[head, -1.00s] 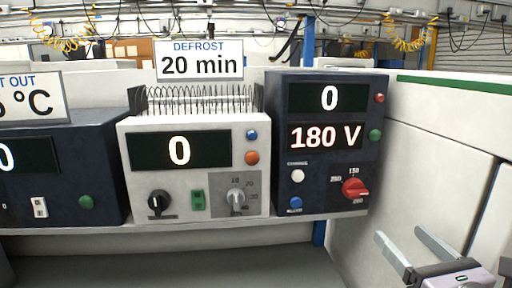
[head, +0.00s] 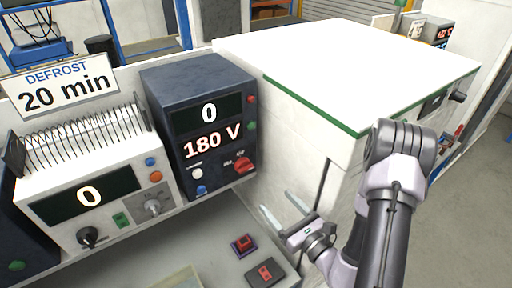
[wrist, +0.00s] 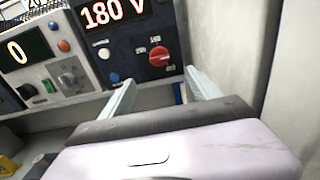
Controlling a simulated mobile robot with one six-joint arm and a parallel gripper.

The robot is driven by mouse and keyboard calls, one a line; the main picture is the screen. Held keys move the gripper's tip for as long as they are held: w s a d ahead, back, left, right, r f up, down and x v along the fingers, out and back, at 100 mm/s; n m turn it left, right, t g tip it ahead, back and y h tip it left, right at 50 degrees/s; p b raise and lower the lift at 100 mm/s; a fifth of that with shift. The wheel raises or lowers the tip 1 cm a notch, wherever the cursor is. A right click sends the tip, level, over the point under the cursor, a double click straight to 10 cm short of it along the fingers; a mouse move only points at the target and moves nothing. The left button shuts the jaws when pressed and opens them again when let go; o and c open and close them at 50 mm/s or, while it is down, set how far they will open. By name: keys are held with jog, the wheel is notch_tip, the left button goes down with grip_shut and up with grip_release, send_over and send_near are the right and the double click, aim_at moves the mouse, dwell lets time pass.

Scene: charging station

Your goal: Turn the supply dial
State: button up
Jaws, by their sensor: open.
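The dark blue supply unit (head: 200,120) stands at the right end of the bench and reads 0 above 180 V. Its red dial (head: 244,164) is at the lower right of its front, with small printed marks around it. The dial also shows in the wrist view (wrist: 159,56), just beyond and between the fingertips. My gripper (head: 279,204) is open and empty, in front of the unit and to the right of and below the dial in the head view. The fingers (wrist: 160,82) appear apart from the dial.
A pale unit (head: 98,185) reading 0, with a coil on top and a DEFROST 20 min sign (head: 62,88) behind, stands left of the supply unit. A white cabinet (head: 360,65) rises close on the right. A red button (head: 243,244) and a red switch (head: 265,272) lie below.

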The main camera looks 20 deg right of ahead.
jog(key=b, duration=1.2)
send_near(247, 170)
jog(key=w+f, duration=0.1)
jog(key=x, duration=0.2)
jog(key=p+x, duration=0.1)
jog(key=x, duration=0.2)
jog(key=r+x, duration=0.1)
jog(key=x, duration=0.2)
jog(key=shift+a+p, duration=0.15)
jog(key=shift+p, duration=0.25)
jog(key=shift+w+a, duration=0.25)
jog(key=shift+w, duration=0.4)
jog(key=c, duration=1.4)
jog(key=shift+o, duration=0.2)
jog(key=shift+m+p, duration=0.3)
jog(key=shift+r+m+p, duration=0.1)
jog(key=shift+m+p, duration=0.55)
jog(key=shift+m, duration=0.25)
jog(key=shift+m+p, duration=1.05)
jog(key=shift+m, duration=0.65)
